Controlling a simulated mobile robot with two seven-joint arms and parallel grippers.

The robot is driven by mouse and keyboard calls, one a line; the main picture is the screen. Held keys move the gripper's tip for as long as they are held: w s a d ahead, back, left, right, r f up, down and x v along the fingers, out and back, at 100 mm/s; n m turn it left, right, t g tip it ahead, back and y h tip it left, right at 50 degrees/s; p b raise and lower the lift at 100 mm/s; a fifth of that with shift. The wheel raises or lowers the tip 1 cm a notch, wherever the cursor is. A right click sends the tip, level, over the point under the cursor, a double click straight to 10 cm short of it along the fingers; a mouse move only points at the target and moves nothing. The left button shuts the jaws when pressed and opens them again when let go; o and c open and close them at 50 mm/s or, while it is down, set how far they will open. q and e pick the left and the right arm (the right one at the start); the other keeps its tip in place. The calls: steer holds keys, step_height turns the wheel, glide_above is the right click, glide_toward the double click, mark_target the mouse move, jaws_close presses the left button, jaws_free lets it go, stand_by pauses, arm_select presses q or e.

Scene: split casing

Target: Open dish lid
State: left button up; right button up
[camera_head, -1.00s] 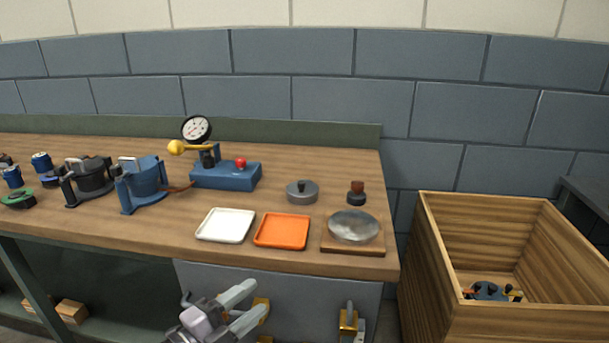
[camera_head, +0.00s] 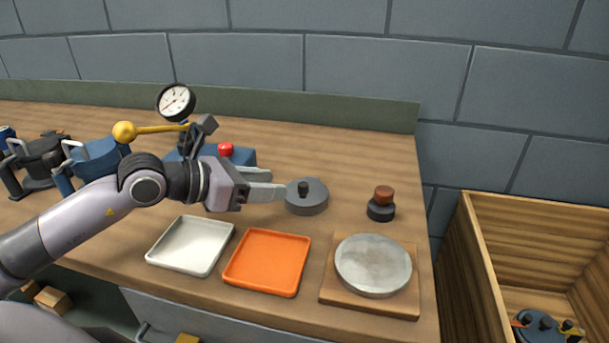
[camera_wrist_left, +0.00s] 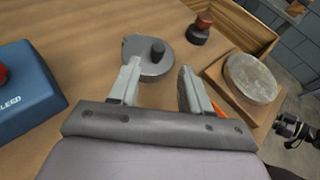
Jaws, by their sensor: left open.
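The dish is a low round grey metal one with its lid on (camera_head: 306,197) and a black knob (camera_head: 303,188) on top. It stands on the bench behind the orange tray. In the left wrist view the dish (camera_wrist_left: 150,62) lies just beyond the fingertips. My left gripper (camera_head: 274,183) comes in from the left with its fingers apart and empty, its tips close to the dish's left side. In the left wrist view both fingers (camera_wrist_left: 160,75) show with a clear gap. I cannot tell whether a finger touches the dish.
A white tray (camera_head: 190,246) and an orange tray (camera_head: 267,262) lie in front. A grey disc (camera_head: 373,265) sits on a wooden board at front right, with a brown-topped stamp (camera_head: 381,204) behind it. A blue gauge press stands behind my left wrist. A wooden crate (camera_head: 540,240) is right.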

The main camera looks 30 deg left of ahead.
mark_target(301, 184)
arm_select(q)
steer(key=shift+w, duration=0.25)
steer(key=shift+p+x, duration=0.6)
steer(key=shift+x, duration=2.7)
jaws_close()
